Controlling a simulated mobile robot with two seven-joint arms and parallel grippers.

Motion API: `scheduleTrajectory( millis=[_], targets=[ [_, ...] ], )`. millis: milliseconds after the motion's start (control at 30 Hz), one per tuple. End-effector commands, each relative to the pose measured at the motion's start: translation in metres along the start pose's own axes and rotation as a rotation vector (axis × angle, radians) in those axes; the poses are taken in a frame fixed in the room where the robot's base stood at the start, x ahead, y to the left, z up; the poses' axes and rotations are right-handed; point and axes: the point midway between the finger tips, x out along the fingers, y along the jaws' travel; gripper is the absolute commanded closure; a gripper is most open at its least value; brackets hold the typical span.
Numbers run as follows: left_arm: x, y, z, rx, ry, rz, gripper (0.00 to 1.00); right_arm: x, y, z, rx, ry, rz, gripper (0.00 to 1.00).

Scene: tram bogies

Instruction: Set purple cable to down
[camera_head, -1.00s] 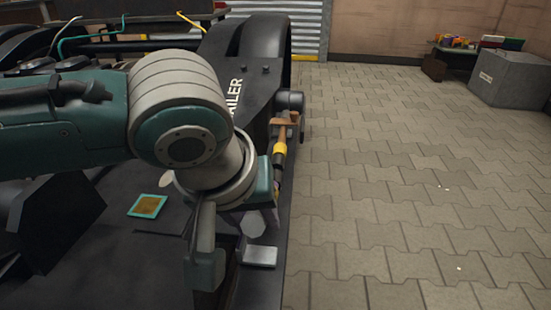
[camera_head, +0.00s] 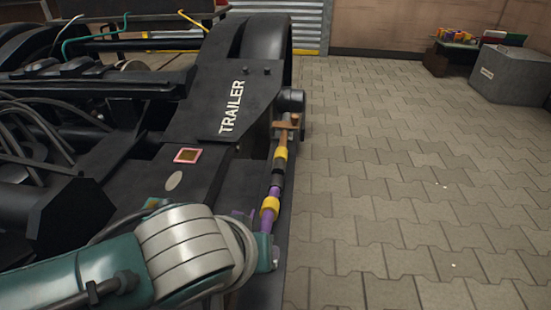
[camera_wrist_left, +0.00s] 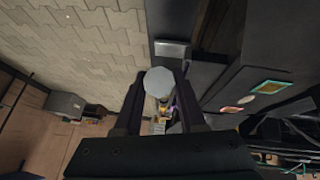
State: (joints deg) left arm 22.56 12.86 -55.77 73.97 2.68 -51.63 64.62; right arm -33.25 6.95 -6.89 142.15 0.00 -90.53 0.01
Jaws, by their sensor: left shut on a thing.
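The purple cable (camera_head: 266,222) shows in the head view along the bogie's right side. It runs from a copper-brown fitting (camera_head: 285,129) downward, with yellow and black bands, to my left gripper (camera_head: 268,250). The gripper is shut on its lower part; the fingertips are largely hidden by my wrist. In the left wrist view a pale grey round end (camera_wrist_left: 161,82) sits between the two dark fingers, with small bits of purple and yellow behind it. My right gripper is in neither view.
The black bogie labelled TRAILER (camera_head: 200,100) fills the left. A red-framed plate (camera_head: 187,155) and a pale oval (camera_head: 173,181) lie on it; a green-framed plate (camera_wrist_left: 270,87) shows in the wrist view. Paved floor at right is open. A grey box (camera_head: 512,75) stands far right.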

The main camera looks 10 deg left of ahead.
Motion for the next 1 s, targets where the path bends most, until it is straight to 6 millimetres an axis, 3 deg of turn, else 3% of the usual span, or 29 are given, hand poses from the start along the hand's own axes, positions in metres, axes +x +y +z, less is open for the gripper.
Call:
scheduleTrajectory(
  millis=[33,200,433,600,933,967,1000],
  targets=[
    [0.009,-0.003,0.013,0.003,0.024,0.004,1.00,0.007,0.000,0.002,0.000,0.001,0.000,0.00],
    [0.033,-0.008,0.037,0.017,0.140,0.028,1.00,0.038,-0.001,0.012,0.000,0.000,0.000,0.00],
    [0.054,-0.015,0.054,0.036,0.273,0.047,1.00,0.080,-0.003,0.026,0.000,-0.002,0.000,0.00],
    [0.056,-0.017,0.056,0.046,0.315,0.049,1.00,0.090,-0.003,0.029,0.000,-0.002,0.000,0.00],
    [0.054,-0.017,0.054,0.049,0.322,0.047,1.00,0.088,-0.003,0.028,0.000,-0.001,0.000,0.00],
    [0.054,-0.017,0.054,0.049,0.322,0.047,0.58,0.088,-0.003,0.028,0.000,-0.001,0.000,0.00],
    [0.054,-0.017,0.053,0.049,0.322,0.047,0.54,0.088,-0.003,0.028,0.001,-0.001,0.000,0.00]
  ],
)
